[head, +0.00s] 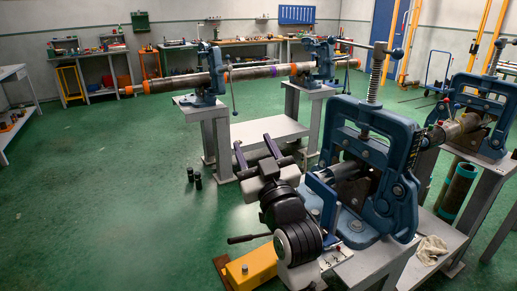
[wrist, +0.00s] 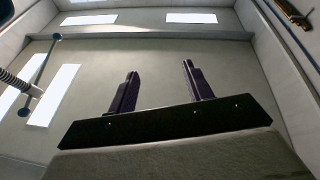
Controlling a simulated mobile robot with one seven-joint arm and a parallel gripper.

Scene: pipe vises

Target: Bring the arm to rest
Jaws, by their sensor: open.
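My gripper (head: 257,149) shows in the head view just left of the near blue pipe vise (head: 375,160). Its two dark purple fingers point up and stand apart with nothing between them. The wrist view also shows my gripper (wrist: 160,68) open and empty against a pale surface with bright panels. My arm is folded low in front of the near vise. The near vise holds a grey pipe, partly hidden by its frame and my arm.
A long pipe (head: 180,82) lies across two blue vises on grey stands behind. Two black cylinders (head: 194,178) stand on the green floor. A yellow block (head: 250,268) is near the front. A screw with a crossbar (wrist: 38,80) shows at the wrist view's left. The left floor is clear.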

